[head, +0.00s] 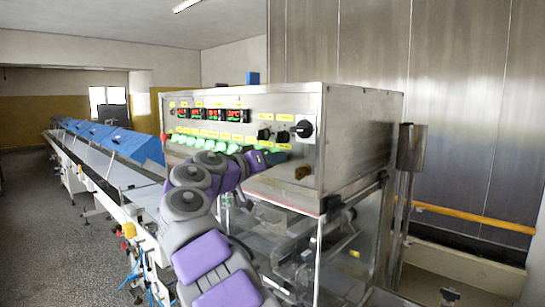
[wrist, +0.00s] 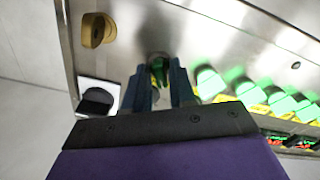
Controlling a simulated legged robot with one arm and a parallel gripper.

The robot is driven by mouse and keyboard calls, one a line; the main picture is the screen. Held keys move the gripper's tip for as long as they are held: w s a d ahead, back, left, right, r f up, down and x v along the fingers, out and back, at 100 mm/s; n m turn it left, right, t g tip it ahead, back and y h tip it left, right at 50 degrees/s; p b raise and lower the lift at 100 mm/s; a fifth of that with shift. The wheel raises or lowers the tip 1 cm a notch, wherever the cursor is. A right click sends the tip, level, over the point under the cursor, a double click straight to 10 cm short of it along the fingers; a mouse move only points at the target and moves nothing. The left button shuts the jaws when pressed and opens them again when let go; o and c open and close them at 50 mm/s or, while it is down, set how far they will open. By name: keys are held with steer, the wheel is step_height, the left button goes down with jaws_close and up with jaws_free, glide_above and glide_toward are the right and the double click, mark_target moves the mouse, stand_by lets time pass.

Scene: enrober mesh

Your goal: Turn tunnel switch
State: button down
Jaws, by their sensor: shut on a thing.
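The cabinet's front panel (head: 228,131) carries a row of lit green switches (head: 205,143) under yellow labels too small to read. My gripper (head: 274,157) is at the right end of this row in the head view. In the wrist view my gripper's two dark fingers (wrist: 158,78) are closed around a small dark-and-green switch (wrist: 158,66), one finger on each side. The switch is partly hidden between the fingers. Other green switches (wrist: 211,82) continue to the right of it. I cannot read which switch is the tunnel one.
A large black rotary knob (head: 304,129) on a white plate and two smaller black knobs sit near the gripper. A brown knob (head: 302,173) is lower right. Red digital displays (head: 214,115) line the top. A conveyor with blue covers (head: 137,145) extends left.

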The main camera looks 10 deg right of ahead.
steer(key=shift+f+n, duration=0.15)
steer(key=shift+n, duration=0.25)
steer(key=c, duration=1.2)
jaws_free()
steer(key=shift+w+a, duration=0.1)
steer(key=shift+w, duration=0.1)
steer(key=shift+o, duration=0.2)
steer(key=shift+s, duration=0.15)
steer(key=p+v, duration=0.2)
steer(key=v, duration=1.5)
steer(key=shift+a, duration=0.25)
